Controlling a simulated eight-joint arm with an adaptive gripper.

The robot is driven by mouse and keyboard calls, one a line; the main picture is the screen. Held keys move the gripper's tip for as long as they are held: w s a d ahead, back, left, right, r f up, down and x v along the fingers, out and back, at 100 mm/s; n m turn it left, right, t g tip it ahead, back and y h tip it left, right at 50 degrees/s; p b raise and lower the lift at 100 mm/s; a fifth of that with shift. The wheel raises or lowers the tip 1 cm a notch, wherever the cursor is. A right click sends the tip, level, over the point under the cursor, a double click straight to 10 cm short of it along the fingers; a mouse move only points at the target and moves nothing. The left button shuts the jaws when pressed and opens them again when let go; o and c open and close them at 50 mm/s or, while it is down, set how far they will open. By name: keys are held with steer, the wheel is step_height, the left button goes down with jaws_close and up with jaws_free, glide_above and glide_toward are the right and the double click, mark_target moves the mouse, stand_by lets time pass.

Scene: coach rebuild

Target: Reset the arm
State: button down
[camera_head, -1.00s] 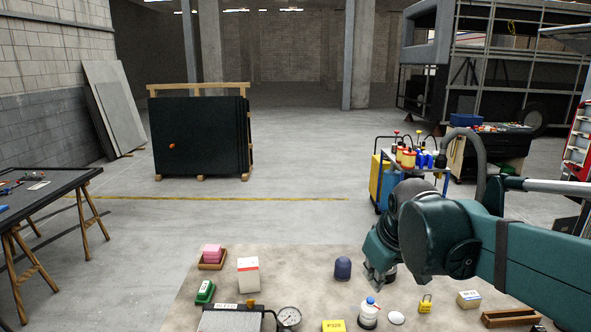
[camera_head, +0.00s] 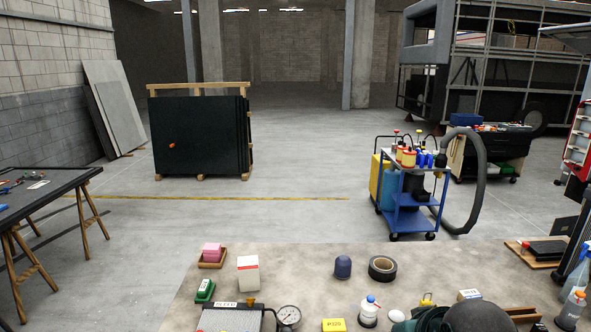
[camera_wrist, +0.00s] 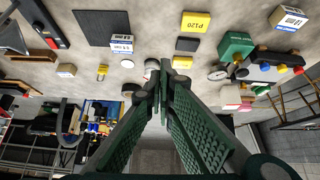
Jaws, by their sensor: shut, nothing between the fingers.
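My gripper (camera_wrist: 163,68) shows in the wrist view with its two green textured fingers converging. The fingertips are together, with nothing visible held between them. Beyond the tips lies the beige bench top with its small items. In the head view only part of my arm shows, a dark rounded joint and teal casing at the bottom right edge. The fingers cannot be made out there.
The bench (camera_head: 225,283) holds a black tape roll (camera_head: 382,268), a dark blue cap (camera_head: 343,267), a white bottle (camera_head: 368,315), a pressure gauge (camera_head: 289,316) and a white box (camera_head: 248,274). A blue trolley (camera_head: 412,198) stands beyond it. Open floor (camera_head: 290,222) lies behind the bench.

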steer(key=shift+s+d+f+m, duration=0.1)
steer(key=shift+s+f+m, duration=0.2)
steer(key=shift+s+f, duration=0.3)
stand_by(2.5)
step_height(320, 180, down, 15)
steer(key=b, duration=1.5)
